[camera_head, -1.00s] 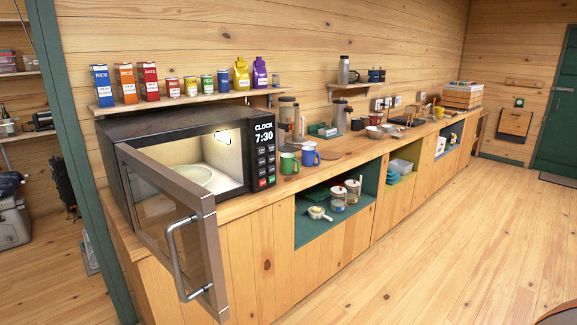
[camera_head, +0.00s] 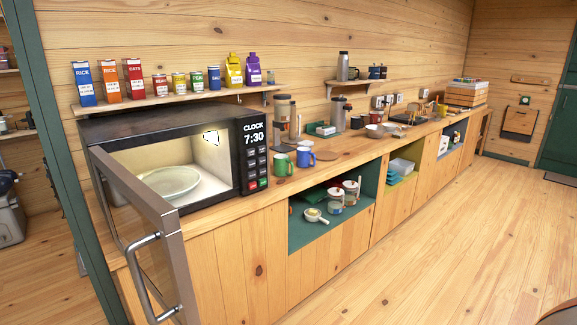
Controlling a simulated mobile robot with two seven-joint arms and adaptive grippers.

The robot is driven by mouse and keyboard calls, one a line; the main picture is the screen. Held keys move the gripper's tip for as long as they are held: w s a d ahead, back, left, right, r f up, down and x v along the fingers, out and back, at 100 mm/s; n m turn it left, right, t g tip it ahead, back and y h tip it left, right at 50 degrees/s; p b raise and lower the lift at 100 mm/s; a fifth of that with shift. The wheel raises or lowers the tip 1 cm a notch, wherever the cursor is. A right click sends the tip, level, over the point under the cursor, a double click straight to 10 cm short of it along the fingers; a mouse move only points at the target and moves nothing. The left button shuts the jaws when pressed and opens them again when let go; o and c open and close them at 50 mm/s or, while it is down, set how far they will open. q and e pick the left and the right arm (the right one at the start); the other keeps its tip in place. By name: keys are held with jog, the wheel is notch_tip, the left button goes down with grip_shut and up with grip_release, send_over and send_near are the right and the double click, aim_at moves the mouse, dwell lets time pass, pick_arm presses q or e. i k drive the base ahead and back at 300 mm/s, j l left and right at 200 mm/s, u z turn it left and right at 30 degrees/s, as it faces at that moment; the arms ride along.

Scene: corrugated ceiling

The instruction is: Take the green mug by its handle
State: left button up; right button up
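The green mug (camera_head: 283,165) stands upright on the wooden counter, just right of the microwave. A blue mug (camera_head: 305,157) stands close beside it on the right. The green mug's handle is too small to make out clearly. Neither of my grippers shows in the head view.
The microwave (camera_head: 245,190) has its door (camera_head: 140,225) swung open toward me, with a plate (camera_head: 170,182) inside. A coffee maker (camera_head: 283,120) stands behind the mugs. A shelf (camera_head: 180,98) with cartons and cans hangs above. The floor (camera_head: 420,240) at right is clear.

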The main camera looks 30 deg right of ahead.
aim_at(281, 161)
jog(key=i+l, duration=0.15)
jog(key=l, duration=0.25)
jog(key=i+l, duration=0.15)
jog(key=l, duration=0.25)
jog(key=i+l, duration=0.15)
jog(key=l, duration=0.25)
jog(key=i+l, duration=0.2)
jog(key=l, duration=0.2)
jog(key=i+l, duration=0.15)
jog(key=l, duration=0.25)
jog(key=i+l, duration=0.15)
jog(key=l, duration=0.25)
jog(key=i+l, duration=0.15)
jog(key=l, duration=0.3)
